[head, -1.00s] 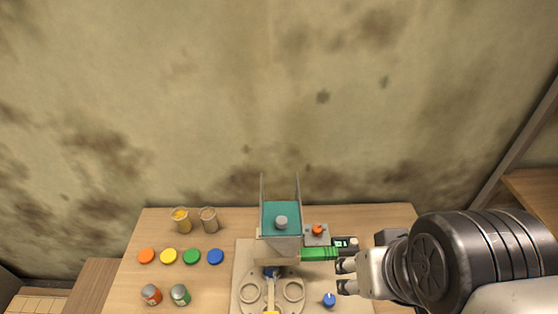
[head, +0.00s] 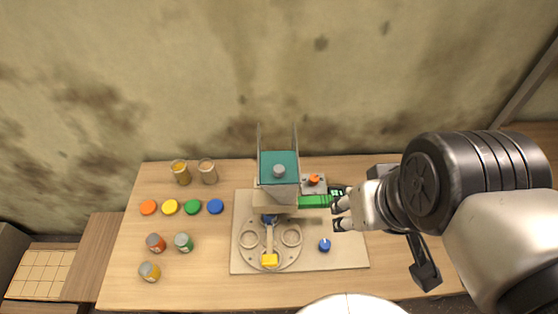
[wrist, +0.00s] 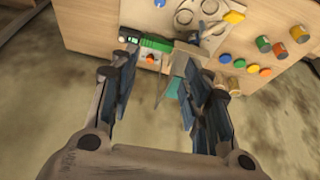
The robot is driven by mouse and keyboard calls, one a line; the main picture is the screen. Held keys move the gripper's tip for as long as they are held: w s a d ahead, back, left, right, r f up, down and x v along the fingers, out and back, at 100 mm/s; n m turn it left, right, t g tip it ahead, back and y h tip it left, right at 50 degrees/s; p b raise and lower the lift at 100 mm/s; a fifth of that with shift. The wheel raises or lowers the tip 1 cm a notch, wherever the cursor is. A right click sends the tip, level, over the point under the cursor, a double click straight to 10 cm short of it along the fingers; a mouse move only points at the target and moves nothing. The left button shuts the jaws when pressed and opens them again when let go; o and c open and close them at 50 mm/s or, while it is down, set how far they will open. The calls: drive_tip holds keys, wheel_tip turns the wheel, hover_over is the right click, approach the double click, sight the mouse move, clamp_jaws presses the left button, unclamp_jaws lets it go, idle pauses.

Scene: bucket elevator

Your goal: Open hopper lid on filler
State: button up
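The filler stands on a beige base plate (head: 345,258) at the middle of the table. Its hopper has a teal lid (head: 292,160) with a grey round knob (head: 279,171) on top, lying flat between two upright side plates. My gripper (head: 336,214) is to the right of the hopper, near the green part (head: 314,202) of the filler, and apart from the lid. In the wrist view my gripper (wrist: 160,75) has its fingers spread with nothing held between them. The teal lid (wrist: 172,88) shows beyond the fingers, partly hidden by them.
An orange button (head: 314,180) sits right of the hopper, and a blue knob (head: 324,245) on the plate's front right. Coloured lids (head: 193,207), jars (head: 184,243) and two filled cups (head: 181,172) stand at the left. The wall is close behind the table.

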drive_tip(key=w+a+r+n+g+p, duration=0.2)
drive_tip(key=w+a+r+n+p, duration=0.3)
drive_tip(key=w+n, duration=0.4)
drive_tip(key=n+g+p, duration=0.3)
drive_tip(key=n+p, duration=0.2)
drive_tip(key=n, duration=0.3)
hover_over(279, 168)
wheel_tip(279, 168, down, 18)
drive_tip(key=b, duration=0.3)
drive_tip(key=shift+r, duration=0.1)
clamp_jaws()
